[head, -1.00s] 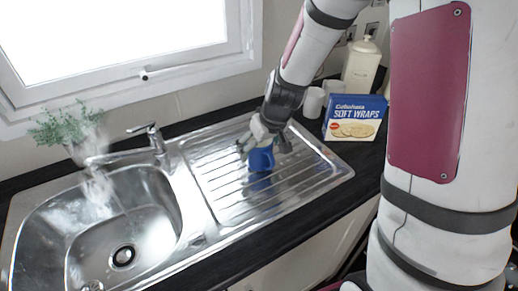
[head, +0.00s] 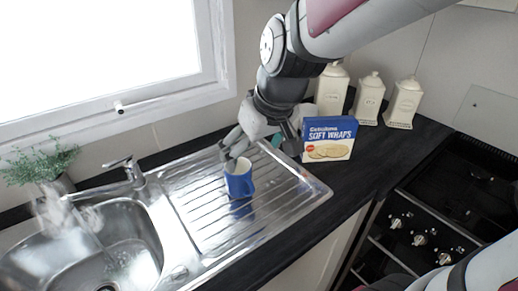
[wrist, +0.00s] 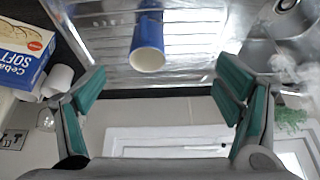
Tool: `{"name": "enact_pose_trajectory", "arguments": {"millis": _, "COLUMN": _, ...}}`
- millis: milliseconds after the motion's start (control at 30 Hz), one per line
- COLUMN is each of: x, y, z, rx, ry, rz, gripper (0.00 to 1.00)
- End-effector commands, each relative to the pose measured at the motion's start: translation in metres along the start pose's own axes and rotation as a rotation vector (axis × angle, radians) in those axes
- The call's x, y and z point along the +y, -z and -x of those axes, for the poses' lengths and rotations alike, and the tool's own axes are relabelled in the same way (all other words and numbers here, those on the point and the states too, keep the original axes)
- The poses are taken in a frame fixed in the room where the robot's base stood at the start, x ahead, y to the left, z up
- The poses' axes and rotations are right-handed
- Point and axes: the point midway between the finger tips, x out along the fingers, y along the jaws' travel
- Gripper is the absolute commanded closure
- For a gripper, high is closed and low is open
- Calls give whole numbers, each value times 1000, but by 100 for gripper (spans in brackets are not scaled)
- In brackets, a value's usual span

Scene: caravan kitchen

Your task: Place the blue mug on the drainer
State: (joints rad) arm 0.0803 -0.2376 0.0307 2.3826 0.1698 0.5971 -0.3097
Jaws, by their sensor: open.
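The blue mug (head: 239,181) stands upright on the ribbed steel drainer (head: 212,222), right of the sink bowl. In the wrist view the mug (wrist: 148,48) shows beyond the fingers, with its pale inside facing me. My gripper (head: 262,146) is open and empty, just behind and above the mug in the head view. In the wrist view its green-padded fingers (wrist: 160,92) are spread wide with nothing between them. The mug appears clear of both fingers.
A soft wraps box (head: 328,139) stands on the dark counter right of the drainer, with cream canisters (head: 368,98) behind. White mugs (wrist: 56,80) stand near the box. The tap (head: 130,178) and plant (head: 40,165) are left. A stove (head: 440,215) is at right.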

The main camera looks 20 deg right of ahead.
Motion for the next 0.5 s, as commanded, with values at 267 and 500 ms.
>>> {"name": "enact_pose_trajectory", "arguments": {"millis": 267, "x": -13, "y": -70, "z": 76, "rx": 17, "ry": -46, "rz": -68, "gripper": 15}}
{"name": "enact_pose_trajectory", "arguments": {"millis": 500, "x": -14, "y": -107, "z": 99, "rx": 20, "ry": -76, "rz": -113, "gripper": 15}}
